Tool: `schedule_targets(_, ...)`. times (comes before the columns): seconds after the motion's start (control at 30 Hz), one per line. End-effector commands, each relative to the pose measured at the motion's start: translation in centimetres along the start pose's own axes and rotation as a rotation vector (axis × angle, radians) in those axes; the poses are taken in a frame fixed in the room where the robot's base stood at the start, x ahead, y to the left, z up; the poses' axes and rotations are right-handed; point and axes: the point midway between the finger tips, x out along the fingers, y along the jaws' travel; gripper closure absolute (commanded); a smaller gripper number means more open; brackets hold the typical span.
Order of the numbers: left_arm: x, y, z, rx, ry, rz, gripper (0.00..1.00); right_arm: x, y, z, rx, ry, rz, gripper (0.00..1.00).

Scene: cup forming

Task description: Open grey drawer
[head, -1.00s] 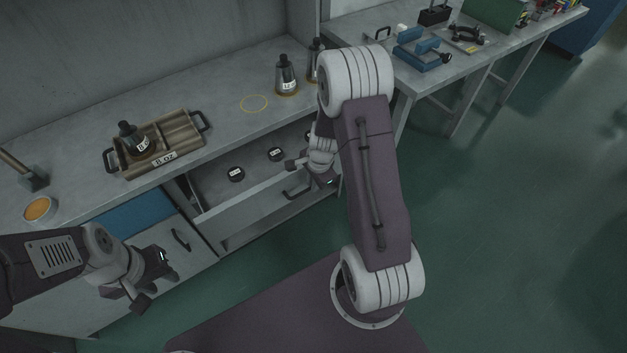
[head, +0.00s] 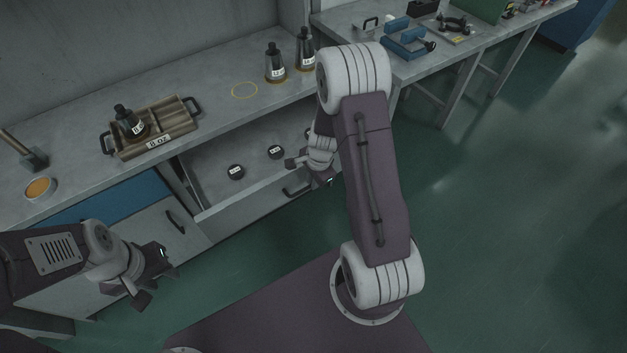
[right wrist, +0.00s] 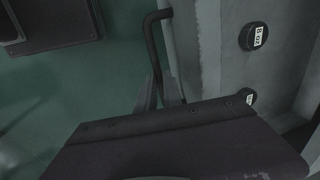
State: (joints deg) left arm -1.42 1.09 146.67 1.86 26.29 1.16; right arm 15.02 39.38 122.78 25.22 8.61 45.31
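The grey drawer (head: 255,205), on the right under the counter, stands pulled out, with its inside visible. Its dark bar handle (head: 297,190) is on the front face and also shows large in the right wrist view (right wrist: 154,45). My right gripper (head: 312,180) is at this handle. In the wrist view its slim fingers come together at the bar and appear shut on it; the housing hides part of the grip. My left gripper (head: 158,277) is in front of the left cabinet, apart from it; its finger opening is unclear.
Black round labelled pieces (head: 236,172) lie in the drawer. Green floor is free on the right.

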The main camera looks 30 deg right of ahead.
Motion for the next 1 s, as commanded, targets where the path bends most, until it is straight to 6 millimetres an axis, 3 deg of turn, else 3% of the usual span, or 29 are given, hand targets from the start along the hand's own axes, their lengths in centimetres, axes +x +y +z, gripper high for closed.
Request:
schedule_targets(0.03,0.0,0.0,0.0,0.000,0.000,0.000,0.64,0.0,-0.1,0.0,0.000,0.001,-0.002,0.78)
schedule_targets(0.07,0.0,0.0,0.0,0.000,0.000,0.000,0.64,0.0,-0.1,0.0,0.000,0.001,-0.002,0.70)
schedule_targets(0.1,0.0,0.0,0.0,0.000,0.000,0.000,0.64,0.0,-0.1,0.0,0.000,0.001,-0.002,0.68)
schedule_targets(0.37,-0.1,0.0,0.0,0.000,0.000,0.000,0.64,-0.1,0.0,0.0,0.000,0.001,-0.001,0.68)
schedule_targets(0.47,-0.9,0.0,-0.1,0.000,0.000,0.000,0.64,-1.4,-0.2,0.0,0.000,0.001,-0.003,0.68)
schedule_targets(0.73,-4.1,0.1,-0.4,0.000,0.000,0.000,0.64,-7.4,-0.2,0.0,0.000,0.001,-0.003,0.68)
schedule_targets(1.0,-4.6,0.1,-0.5,0.000,0.000,0.000,0.64,-9.2,0.0,0.0,-0.001,0.001,-0.001,0.68)
